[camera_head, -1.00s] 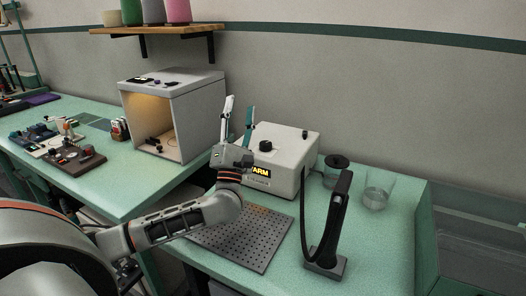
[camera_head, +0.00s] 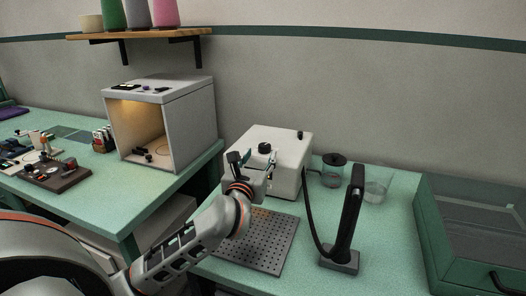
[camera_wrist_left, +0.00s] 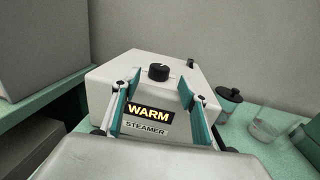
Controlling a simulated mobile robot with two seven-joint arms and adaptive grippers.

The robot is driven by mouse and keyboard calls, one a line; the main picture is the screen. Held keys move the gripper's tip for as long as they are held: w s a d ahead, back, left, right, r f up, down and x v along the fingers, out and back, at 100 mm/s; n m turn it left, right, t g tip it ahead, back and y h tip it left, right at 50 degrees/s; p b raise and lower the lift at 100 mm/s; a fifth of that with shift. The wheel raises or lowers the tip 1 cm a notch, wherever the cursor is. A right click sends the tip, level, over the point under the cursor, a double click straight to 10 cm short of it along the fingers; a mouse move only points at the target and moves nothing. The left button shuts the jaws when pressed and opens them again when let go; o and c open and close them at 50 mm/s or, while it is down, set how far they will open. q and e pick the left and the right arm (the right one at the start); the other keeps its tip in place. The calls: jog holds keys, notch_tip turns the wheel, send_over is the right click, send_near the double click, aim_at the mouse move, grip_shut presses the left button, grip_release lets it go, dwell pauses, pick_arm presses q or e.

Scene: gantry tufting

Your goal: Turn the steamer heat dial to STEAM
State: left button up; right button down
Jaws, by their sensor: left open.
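The steamer (camera_head: 292,143) is a white box on the green table, with a black heat dial (camera_head: 265,148) on its sloped top. In the left wrist view the dial (camera_wrist_left: 159,72) stands beyond my fingers, and a lit display (camera_wrist_left: 150,113) reads WARM above a STEAMER label. My left gripper (camera_head: 253,160) is in front of the steamer, its fingers spread and empty. In the wrist view the left gripper's teal-padded fingers (camera_wrist_left: 152,95) frame the display, apart from the dial. My right gripper is not in view.
A perforated plate (camera_head: 262,243) lies in front of the steamer. A black steam wand (camera_head: 349,225) stands on a base at right with a hose. A dark-lidded jar (camera_head: 334,170) and a clear glass (camera_head: 377,188) stand behind it. A lit booth (camera_head: 192,125) is at left.

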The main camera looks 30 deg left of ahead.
aim_at(263, 149)
pick_arm(q)
jog(key=shift+x, duration=2.25)
jog(key=c, duration=1.1)
jog(key=shift+a, duration=0.1)
